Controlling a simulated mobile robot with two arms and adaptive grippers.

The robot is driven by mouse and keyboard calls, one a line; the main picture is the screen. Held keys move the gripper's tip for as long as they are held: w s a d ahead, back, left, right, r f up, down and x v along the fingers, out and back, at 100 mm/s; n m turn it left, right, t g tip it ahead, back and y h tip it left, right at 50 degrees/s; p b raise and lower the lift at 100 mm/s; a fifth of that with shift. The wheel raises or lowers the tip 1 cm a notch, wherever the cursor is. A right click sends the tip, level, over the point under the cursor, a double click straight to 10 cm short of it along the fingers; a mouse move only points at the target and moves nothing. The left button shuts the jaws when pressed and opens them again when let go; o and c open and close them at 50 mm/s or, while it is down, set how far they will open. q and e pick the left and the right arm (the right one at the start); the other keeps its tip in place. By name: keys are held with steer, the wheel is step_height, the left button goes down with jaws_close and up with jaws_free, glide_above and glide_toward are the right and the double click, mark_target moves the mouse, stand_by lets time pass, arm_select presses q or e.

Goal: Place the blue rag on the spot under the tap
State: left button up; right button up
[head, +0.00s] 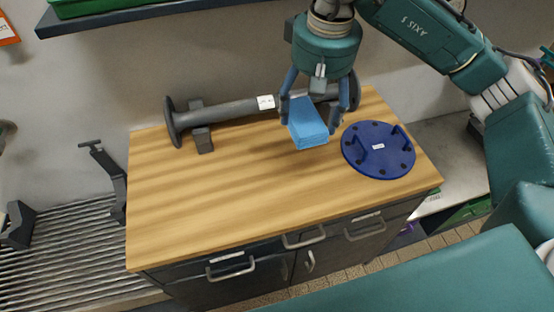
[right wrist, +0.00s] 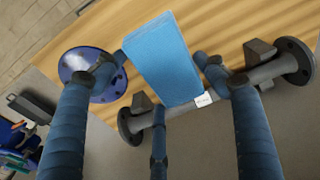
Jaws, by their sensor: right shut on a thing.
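The blue rag (head: 306,124) is a folded, light blue block of cloth over the wooden bench top. It also shows in the right wrist view (right wrist: 163,58), between the fingers. My right gripper (head: 312,122) points down from above and is shut on the rag. It also shows in the right wrist view (right wrist: 158,75). I cannot tell how far the rag is above the wood. My left gripper is not in view. I see no tap and no spot under a tap in either view.
A grey flanged pipe (head: 235,109) lies on supports along the back of the workbench (head: 215,205). A dark blue round flange with handles (head: 378,165) lies right of the rag. A dark shelf (head: 110,18) juts out above. The bench's front left is clear.

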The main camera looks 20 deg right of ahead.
mark_target(314, 115)
steer(key=shift+w+f, duration=0.1)
steer(key=f, duration=0.1)
steer(key=f+p, duration=0.1)
steer(key=f, duration=0.1)
steer(key=shift+s+d, duration=0.2)
steer(key=shift+d, duration=0.1)
step_height(314, 115, down, 12)
steer(key=p, duration=0.2)
steer(key=shift+p, duration=0.4)
steer(key=shift+f, duration=0.25)
step_height(314, 115, down, 3)
steer(key=shift+f+p, duration=0.15)
steer(key=shift+p, duration=0.4)
steer(key=shift+f, duration=0.35)
steer(key=shift+f+b, duration=0.2)
steer(key=shift+b, duration=0.1)
steer(key=o, duration=1.3)
steer(key=shift+c, duration=0.2)
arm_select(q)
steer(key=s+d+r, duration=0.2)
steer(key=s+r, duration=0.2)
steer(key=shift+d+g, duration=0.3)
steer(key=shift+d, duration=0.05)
